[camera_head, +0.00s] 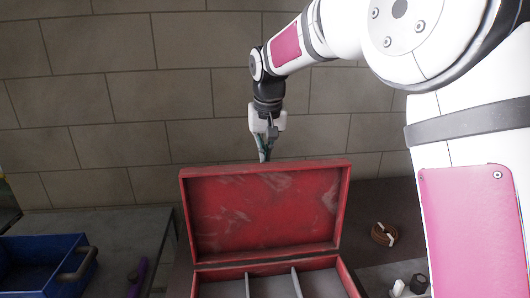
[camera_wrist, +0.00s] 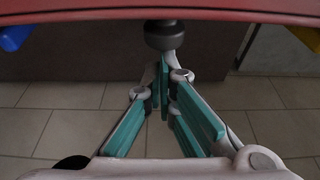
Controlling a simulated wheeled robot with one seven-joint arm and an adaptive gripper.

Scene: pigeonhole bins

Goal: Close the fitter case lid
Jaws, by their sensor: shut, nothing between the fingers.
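The fitter case is a red box with its lid (camera_head: 262,210) standing open and upright in the head view. Its lower part (camera_head: 272,264) shows grey compartments with dividers at the bottom edge of the picture. My gripper (camera_head: 265,158) hangs pointing down behind the top edge of the lid, and its fingertips are partly hidden there. In the wrist view the gripper (camera_wrist: 164,88) has its teal-padded fingers together at the tips with nothing between them. A red edge, likely the lid (camera_wrist: 230,15), runs across the top of that view. I cannot tell whether the fingers touch it.
A blue bin (camera_head: 40,262) stands at the lower left, with a purple item (camera_head: 138,278) right of it. A brown roll (camera_head: 384,234) and a small black-topped item (camera_head: 418,284) lie right of the case. A tiled wall is behind.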

